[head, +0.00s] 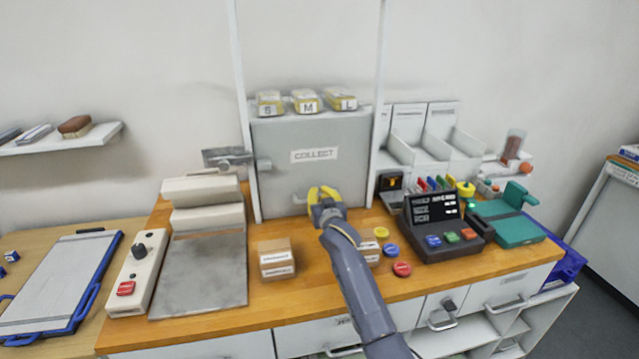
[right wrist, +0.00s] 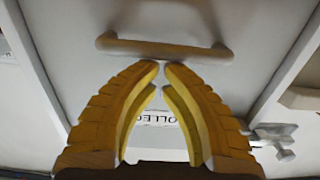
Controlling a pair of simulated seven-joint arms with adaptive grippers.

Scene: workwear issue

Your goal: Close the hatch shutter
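The hatch shutter (head: 290,165) is a grey panel marked COLLECT, set between two white uprights. Its lower edge appears to reach the wooden counter, partly hidden by my gripper. My right gripper (head: 324,192), with yellow fingers, is in front of the shutter's lower part. In the right wrist view the shutter (right wrist: 215,80) appears upside down, with its bar handle (right wrist: 165,49) just beyond the fingertips. The right fingers (right wrist: 160,66) are drawn together with nothing between them; I cannot tell whether they touch the handle. My left gripper is not in view.
Packets marked S, M and L (head: 306,101) sit above the shutter. A small carton (head: 276,259) and coloured discs (head: 390,250) lie on the counter near my right arm. A dark terminal (head: 437,209) stands at right; a grey board (head: 200,275) lies at left.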

